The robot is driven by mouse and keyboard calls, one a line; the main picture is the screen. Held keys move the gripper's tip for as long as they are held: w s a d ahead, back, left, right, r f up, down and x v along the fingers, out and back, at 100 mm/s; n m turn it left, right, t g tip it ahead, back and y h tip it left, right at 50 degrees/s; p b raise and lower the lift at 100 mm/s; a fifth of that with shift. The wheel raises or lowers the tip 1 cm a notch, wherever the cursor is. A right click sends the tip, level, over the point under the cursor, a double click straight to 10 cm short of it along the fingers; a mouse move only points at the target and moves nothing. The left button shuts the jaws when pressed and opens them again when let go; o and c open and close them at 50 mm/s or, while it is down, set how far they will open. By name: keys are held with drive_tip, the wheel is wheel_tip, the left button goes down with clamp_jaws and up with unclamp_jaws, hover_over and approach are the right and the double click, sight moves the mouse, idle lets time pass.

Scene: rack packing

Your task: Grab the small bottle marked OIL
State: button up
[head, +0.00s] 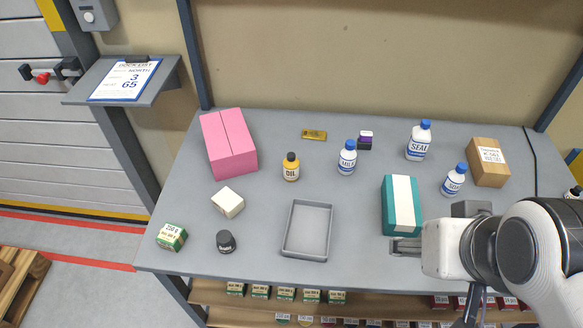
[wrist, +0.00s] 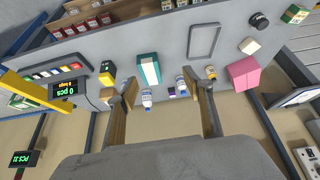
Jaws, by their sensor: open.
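In the wrist view the OIL bottle (wrist: 211,73) shows small, near the tip of the right-hand finger and farther off. My gripper (head: 400,248) is at the table's front right, beside the teal box (head: 388,208) and well apart from the OIL bottle. In the wrist view my gripper (wrist: 167,90) has its two fingers wide apart with nothing held between them.
A grey tray (head: 287,243) lies front centre. A pink box (head: 229,144) stands left of the OIL bottle, a small yellow block (head: 314,134) behind it. White bottles (head: 419,141) and (head: 454,180) labelled in blue and a cardboard box (head: 489,163) stand right. Table around the OIL bottle is clear.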

drive_tip(key=m+g+y, duration=0.2)
drive_tip(key=m+y, duration=0.1)
drive_tip(key=m, duration=2.3)
hover_over(293, 164)
drive_tip(key=s+d, duration=0.2)
drive_tip(key=f, duration=1.9)
drive_tip(key=shift+w+a+f, duration=0.1)
drive_tip(key=shift+w, duration=0.1)
drive_tip(key=shift+w+a+f+m, duration=0.2)
drive_tip(key=shift+f+m, duration=0.1)
drive_tip(key=shift+f, duration=0.15)
